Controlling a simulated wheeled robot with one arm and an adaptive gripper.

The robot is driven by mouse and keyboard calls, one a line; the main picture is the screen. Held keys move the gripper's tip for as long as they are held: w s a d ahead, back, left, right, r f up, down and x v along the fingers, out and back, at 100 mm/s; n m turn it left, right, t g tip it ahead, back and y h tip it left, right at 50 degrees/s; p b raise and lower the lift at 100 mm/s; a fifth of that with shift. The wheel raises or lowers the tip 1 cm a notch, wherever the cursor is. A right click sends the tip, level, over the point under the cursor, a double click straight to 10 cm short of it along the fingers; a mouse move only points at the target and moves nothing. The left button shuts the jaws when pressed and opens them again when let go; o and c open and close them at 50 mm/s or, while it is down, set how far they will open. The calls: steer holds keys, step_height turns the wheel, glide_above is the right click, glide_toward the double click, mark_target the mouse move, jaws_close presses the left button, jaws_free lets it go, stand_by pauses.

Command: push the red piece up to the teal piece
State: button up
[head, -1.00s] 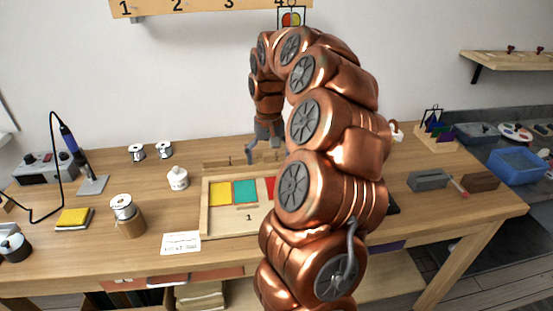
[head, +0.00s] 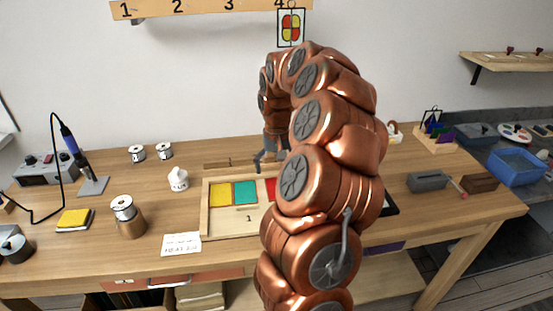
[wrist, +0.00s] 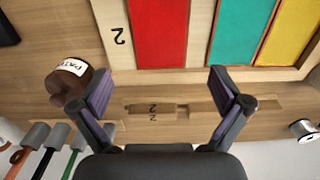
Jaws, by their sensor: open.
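The red piece (wrist: 158,32) lies flat in a wooden tray (wrist: 202,20). The teal piece (wrist: 243,32) lies beside it, with a strip of bare tray between the two. In the head view the red piece (head: 271,188) is mostly hidden behind my arm, and the teal piece (head: 245,192) shows to its left. My gripper (wrist: 160,88) is open and empty, with its fingers near the tray's edge and short of the red piece. In the head view my gripper (head: 268,160) is behind the tray's far edge, partly hidden by my arm.
A yellow piece (wrist: 293,35) lies against the teal one. A brown labelled bottle (wrist: 70,80) stands close to one finger in the wrist view. A white jar (head: 178,180) stands left of the tray.

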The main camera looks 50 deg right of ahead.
mark_target(277, 178)
steer(key=shift+f+p, duration=0.35)
steer(key=shift+f, duration=1.85)
steer(key=shift+c, duration=0.2)
steer(key=shift+a, duration=0.1)
jaws_close()
